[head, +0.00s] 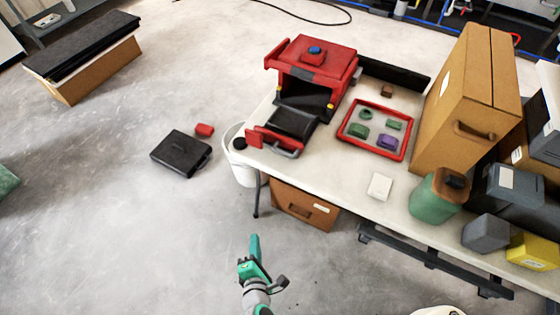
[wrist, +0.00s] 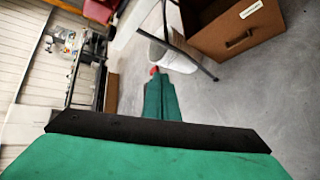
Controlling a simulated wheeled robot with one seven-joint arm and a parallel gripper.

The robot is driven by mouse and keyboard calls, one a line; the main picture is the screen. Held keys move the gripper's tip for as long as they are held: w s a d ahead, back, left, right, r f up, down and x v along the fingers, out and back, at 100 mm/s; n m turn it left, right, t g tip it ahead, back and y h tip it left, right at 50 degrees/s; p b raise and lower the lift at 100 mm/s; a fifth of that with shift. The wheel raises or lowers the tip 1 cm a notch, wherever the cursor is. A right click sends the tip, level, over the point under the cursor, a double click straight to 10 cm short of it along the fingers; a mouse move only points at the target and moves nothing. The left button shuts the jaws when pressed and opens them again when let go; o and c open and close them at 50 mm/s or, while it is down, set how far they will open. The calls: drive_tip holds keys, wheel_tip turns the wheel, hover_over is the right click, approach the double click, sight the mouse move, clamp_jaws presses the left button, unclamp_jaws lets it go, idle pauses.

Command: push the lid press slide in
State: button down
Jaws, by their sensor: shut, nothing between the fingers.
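The lid press (head: 315,75) is a red box-shaped machine with a blue knob on top, standing at the far left part of the white table. Its slide (head: 290,124) is pulled out toward the front left, a dark tray with a red front plate and a grey handle (head: 287,149). My gripper (head: 254,240) is shut and empty, above the floor in front of the table and well apart from the slide. In the wrist view the green fingers (wrist: 162,98) lie together. A red part at the top of that view is cut off, and I cannot tell what it is.
A red-rimmed tray (head: 346,137) with several small green and purple pieces lies right of the press. A tall cardboard box (head: 455,95), a green canister (head: 433,200) and a white block (head: 380,186) stand further right. A white bin (head: 241,170) stands below the slide.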

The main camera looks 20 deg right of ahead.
drive_tip(key=w+d+r+n+h, duration=0.3)
drive_tip(key=w+d+n+h, duration=0.15)
drive_tip(key=w, duration=0.45)
drive_tip(key=n+g+h, duration=0.2)
drive_tip(key=n+h, duration=0.1)
drive_tip(key=h, duration=0.1)
approach(285, 155)
drive_tip(key=shift+y, duration=0.25)
drive_tip(key=x, duration=0.6)
drive_tip(key=shift+w+d+r, duration=0.1)
drive_tip(key=shift+w, duration=0.15)
drive_tip(key=shift+s+d, duration=0.1)
drive_tip(key=shift+d, duration=0.05)
